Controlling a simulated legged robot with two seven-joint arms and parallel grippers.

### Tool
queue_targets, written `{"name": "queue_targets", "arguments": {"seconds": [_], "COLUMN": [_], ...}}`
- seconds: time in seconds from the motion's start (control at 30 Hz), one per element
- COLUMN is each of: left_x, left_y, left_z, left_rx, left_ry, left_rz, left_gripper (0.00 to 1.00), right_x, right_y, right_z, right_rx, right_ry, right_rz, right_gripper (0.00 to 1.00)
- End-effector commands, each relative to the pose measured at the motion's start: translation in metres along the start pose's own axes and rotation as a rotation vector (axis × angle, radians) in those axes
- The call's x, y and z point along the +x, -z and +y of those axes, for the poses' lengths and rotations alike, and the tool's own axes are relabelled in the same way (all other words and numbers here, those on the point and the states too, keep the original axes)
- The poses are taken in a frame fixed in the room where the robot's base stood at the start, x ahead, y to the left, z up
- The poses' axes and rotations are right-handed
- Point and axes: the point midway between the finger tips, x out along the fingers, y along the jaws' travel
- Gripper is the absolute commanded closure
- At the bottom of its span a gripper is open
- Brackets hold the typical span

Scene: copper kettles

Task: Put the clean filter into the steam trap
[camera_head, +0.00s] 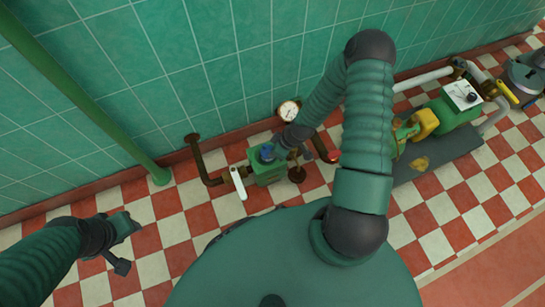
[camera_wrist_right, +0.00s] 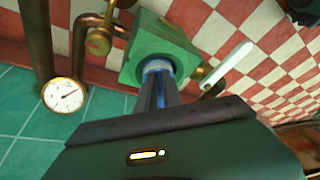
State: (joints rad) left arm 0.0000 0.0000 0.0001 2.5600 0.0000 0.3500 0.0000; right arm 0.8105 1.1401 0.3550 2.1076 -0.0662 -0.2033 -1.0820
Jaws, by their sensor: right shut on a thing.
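The steam trap (camera_head: 268,172) is a green block on the pipe run by the wall, with a round opening; in the right wrist view its green body (camera_wrist_right: 165,45) fills the upper middle. My right gripper (camera_head: 276,150) is at this opening, its fingers (camera_wrist_right: 157,88) shut on a blue filter (camera_head: 266,154). Blue shows between and around the fingers in the wrist view (camera_wrist_right: 158,66), at the mouth of the opening. How deep the filter sits is hidden by the fingers. My left gripper (camera_head: 127,246) is empty above the floor at left, its fingers apart.
A white lever (camera_head: 237,182) sticks out beside the trap. A pressure gauge (camera_head: 288,111) and brown pipes (camera_head: 202,165) stand close around it. A green pole (camera_head: 90,105) rises at left. A green and yellow machine (camera_head: 440,120) sits on a dark base at right. Checkered floor at left is clear.

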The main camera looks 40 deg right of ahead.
Motion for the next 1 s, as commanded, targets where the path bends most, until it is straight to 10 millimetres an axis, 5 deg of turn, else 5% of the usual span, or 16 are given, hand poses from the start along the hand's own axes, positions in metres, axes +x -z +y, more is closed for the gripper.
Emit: {"name": "queue_targets", "arguments": {"seconds": [0.3, 0.6, 0.63, 0.77, 1.0], "left_x": [0.032, 0.029, 0.028, 0.028, 0.028], "left_y": [-0.008, -0.007, -0.007, -0.006, -0.007], "left_z": [0.0, 0.0, 0.0, 0.0, 0.0], "left_rx": [0.0, 0.0, 0.0, 0.0, 0.0], "left_ry": [0.0, 0.0, 0.0, 0.0, 0.0], "left_rz": [0.0, 0.0, 0.0, 0.0, 0.0], "left_gripper": [0.64, 0.64, 0.64, 0.64, 0.64], "right_x": [0.039, 0.038, 0.037, 0.037, 0.037], "right_y": [-0.008, -0.008, -0.007, -0.007, -0.007], "right_z": [-0.003, -0.003, -0.003, -0.003, -0.003], "right_rx": [0.003, 0.001, 0.001, 0.001, 0.001], "right_ry": [0.004, 0.002, 0.002, 0.002, 0.002], "right_rz": [-0.001, -0.001, -0.001, -0.001, 0.0], "right_gripper": [1.0, 1.0, 0.86, 0.69, 0.68]}}
